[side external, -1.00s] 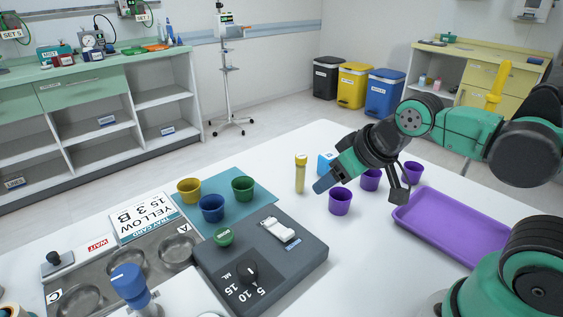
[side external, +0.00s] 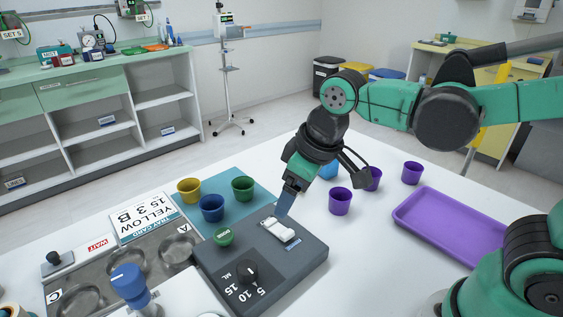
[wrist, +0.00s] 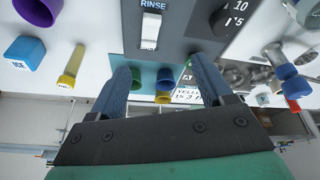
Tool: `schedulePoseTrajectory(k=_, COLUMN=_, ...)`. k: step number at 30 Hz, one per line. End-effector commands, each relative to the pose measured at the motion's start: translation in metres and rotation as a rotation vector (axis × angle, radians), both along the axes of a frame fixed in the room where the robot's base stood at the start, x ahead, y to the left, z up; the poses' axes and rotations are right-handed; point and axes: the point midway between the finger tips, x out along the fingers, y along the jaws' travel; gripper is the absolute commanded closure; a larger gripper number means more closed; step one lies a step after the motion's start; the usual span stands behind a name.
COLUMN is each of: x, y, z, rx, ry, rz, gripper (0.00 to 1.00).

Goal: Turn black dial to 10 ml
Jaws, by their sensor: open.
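The black dial (side external: 246,271) sits on the front part of a dark grey panel (side external: 309,262), beside the white numbers 5, 10 and 15. It also shows at the upper right of the wrist view (wrist: 222,20). I cannot tell exactly which number its pointer is at. My gripper (side external: 283,207) is above the back edge of the panel, close to a white rocker switch (side external: 281,230), and apart from the dial. In the wrist view its two blue fingers (wrist: 160,82) are spread, with nothing between them held.
A green button (side external: 223,237) is on the panel. Yellow (side external: 189,190), blue (side external: 212,208) and green cups (side external: 243,188) stand on a teal mat behind it. Purple cups (side external: 340,201) and a purple tray (side external: 445,232) are at the right. A blue-topped fixture (side external: 130,285) stands left of the panel.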

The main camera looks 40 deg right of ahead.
Motion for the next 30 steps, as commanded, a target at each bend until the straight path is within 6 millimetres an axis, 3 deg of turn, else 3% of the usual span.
schedulePoseTrajectory(k=1, x=0.005, y=0.018, z=-0.003, rx=-0.021, ry=0.052, rz=0.079, gripper=0.27)
schedulePoseTrajectory(k=6, x=0.008, y=0.063, z=-0.02, rx=-0.093, ry=0.206, rz=0.288, gripper=0.27)
schedulePoseTrajectory(k=11, x=0.005, y=0.087, z=-0.033, rx=-0.137, ry=0.287, rz=0.399, gripper=0.27)
schedulePoseTrajectory(k=30, x=0.004, y=0.092, z=-0.091, rx=-0.148, ry=0.309, rz=0.425, gripper=0.27)
